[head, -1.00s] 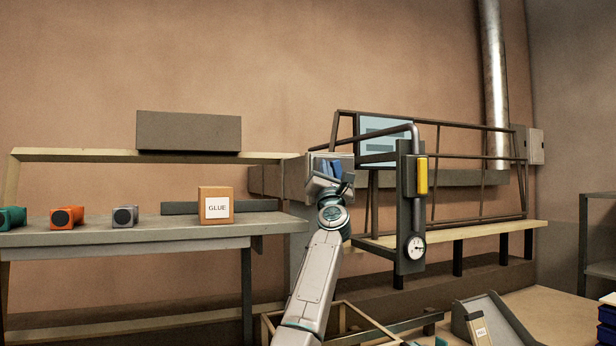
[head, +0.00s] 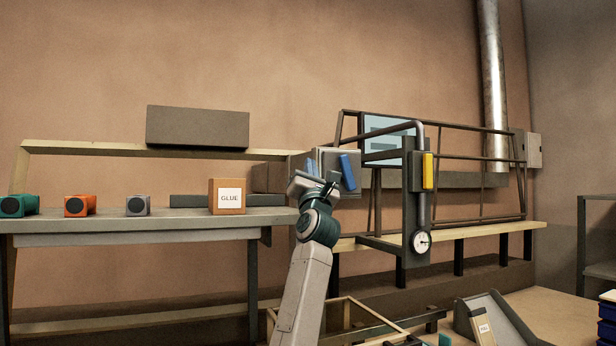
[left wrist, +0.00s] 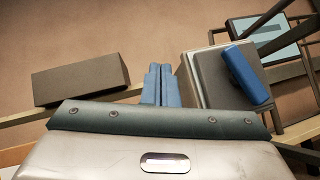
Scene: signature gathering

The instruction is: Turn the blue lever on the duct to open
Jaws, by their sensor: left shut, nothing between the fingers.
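The blue lever (head: 348,172) is a short bar on the front of a grey duct box (head: 328,160). It stands nearly upright with a slight tilt in the head view. In the left wrist view the lever (left wrist: 247,75) slants across the face of the box (left wrist: 207,75). My left gripper (head: 312,166) is just left of the lever, apart from it. Its blue fingers (left wrist: 160,84) are shut together and empty in the left wrist view, left of the box. My right gripper is not in view.
A pipe stand with a yellow handle (head: 428,171) and a gauge (head: 421,242) is close on the right. A glue box (head: 227,197) and several coloured blocks sit on the left bench (head: 150,222). A dark box (head: 197,127) is on the shelf behind.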

